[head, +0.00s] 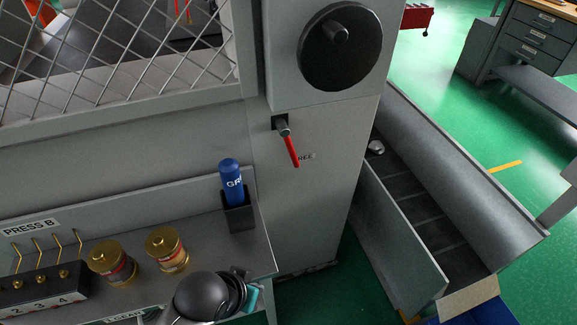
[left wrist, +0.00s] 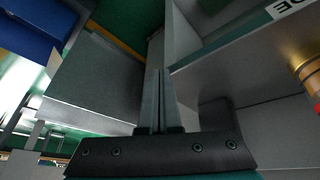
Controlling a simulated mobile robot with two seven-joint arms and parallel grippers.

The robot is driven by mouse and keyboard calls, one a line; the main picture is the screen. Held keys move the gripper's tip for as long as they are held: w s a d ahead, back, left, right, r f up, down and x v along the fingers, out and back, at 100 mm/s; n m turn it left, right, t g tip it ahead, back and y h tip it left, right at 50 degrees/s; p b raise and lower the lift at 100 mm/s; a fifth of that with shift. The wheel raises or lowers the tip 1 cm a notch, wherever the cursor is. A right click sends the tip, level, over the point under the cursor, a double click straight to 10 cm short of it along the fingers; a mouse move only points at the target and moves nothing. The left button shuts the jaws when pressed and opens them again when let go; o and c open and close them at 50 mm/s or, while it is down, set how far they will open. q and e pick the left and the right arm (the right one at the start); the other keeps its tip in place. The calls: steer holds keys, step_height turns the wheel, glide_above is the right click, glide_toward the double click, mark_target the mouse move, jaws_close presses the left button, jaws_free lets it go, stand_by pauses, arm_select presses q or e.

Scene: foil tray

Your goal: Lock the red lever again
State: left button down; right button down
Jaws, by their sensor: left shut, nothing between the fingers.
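The red lever (head: 292,152) is on the front of the grey machine column, below the large black disc. It hangs from a dark pivot (head: 281,124), pointing down and slightly right. Its grip partly covers a printed label ending in "REE". My left arm shows at the bottom of the head view, below the lever and apart from it; its fingertips are not clear there. In the left wrist view my left gripper (left wrist: 159,100) is shut and empty, its two fingers together. The lever is not in that view. My right gripper is in neither view.
A shelf (head: 215,245) holds a blue can (head: 231,182) in a dark holder, two brass-coloured cylinders (head: 167,249) and a black block with numbered pegs (head: 40,290). A grey chute (head: 470,185) stands right of the column. Open space lies before the lever.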

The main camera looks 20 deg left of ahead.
mark_target(289, 145)
arm_select(q)
steer(key=w+d+r+n+t+h, duration=0.3)
steer(key=w+d+n+t, duration=0.1)
steer(key=w+n+t, duration=0.5)
steer(key=w+a+r+n+t+y, duration=0.2)
steer(key=a+n, duration=0.5)
steer(key=n, duration=0.5)
steer(key=shift+w+a+r+n+t+y, duration=0.35)
steer(key=shift+r+t+y, duration=0.5)
steer(key=shift+t+y, duration=0.75)
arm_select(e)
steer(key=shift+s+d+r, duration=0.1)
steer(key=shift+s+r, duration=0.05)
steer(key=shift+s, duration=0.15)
arm_select(q)
steer(key=shift+t+h, duration=0.3)
steer(key=w+d+r, duration=0.1)
steer(key=w, duration=0.5)
steer(key=w+d+r+b, duration=0.1)
steer(key=w, duration=0.5)
steer(key=shift+w+d+r, duration=0.3)
steer(key=shift+w, duration=0.05)
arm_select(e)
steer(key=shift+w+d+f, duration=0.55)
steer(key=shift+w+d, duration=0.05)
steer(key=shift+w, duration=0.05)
